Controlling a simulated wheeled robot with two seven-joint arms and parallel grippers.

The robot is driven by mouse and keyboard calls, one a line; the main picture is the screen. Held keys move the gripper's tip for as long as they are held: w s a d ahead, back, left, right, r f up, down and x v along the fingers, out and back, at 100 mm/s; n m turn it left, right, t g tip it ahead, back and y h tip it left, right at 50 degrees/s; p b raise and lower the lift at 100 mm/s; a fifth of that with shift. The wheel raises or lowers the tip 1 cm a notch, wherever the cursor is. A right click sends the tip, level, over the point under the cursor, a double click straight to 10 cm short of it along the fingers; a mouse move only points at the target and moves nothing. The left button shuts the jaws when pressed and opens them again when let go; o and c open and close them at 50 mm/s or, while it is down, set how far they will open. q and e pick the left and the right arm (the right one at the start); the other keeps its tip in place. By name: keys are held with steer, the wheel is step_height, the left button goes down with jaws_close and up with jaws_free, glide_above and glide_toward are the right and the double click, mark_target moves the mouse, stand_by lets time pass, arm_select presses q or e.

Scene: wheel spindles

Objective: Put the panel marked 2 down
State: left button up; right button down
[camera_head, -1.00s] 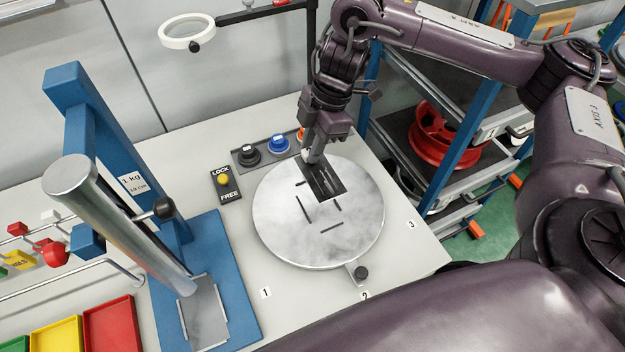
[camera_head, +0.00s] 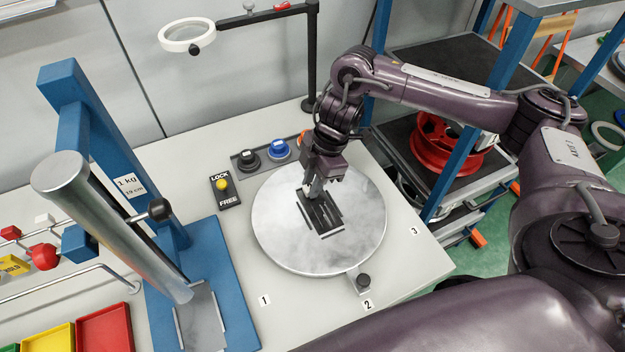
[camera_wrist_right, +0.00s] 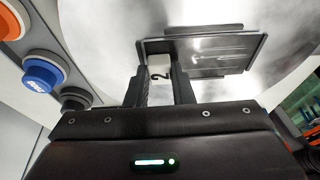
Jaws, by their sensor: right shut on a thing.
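The panel marked 2 (camera_head: 323,214) is a dark, flat metal plate over the middle of the round grey turntable (camera_head: 285,240). Short raised strips of the turntable show along its edges. My right gripper (camera_head: 310,193) reaches down from the upper right and is shut on the panel's far end. In the right wrist view, the black fingers (camera_wrist_right: 160,88) straddle the mark "2", and the panel (camera_wrist_right: 208,62) extends beyond them. I cannot tell whether the panel touches the turntable. My left gripper is not in view.
A blue stand with a leaning metal cylinder (camera_head: 115,225) stands at left. A shelf with a red wheel (camera_head: 445,145) stands at right.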

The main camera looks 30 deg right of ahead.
steer(key=shift+f, duration=0.1)
steer(key=c, duration=1.3)
jaws_free()
steer(key=shift+o, duration=0.2)
steer(key=shift+r, duration=0.35)
steer(key=p+v, duration=0.2)
steer(key=v, duration=0.9)
steer(key=shift+r, duration=0.3)
steer(key=shift+d, duration=0.15)
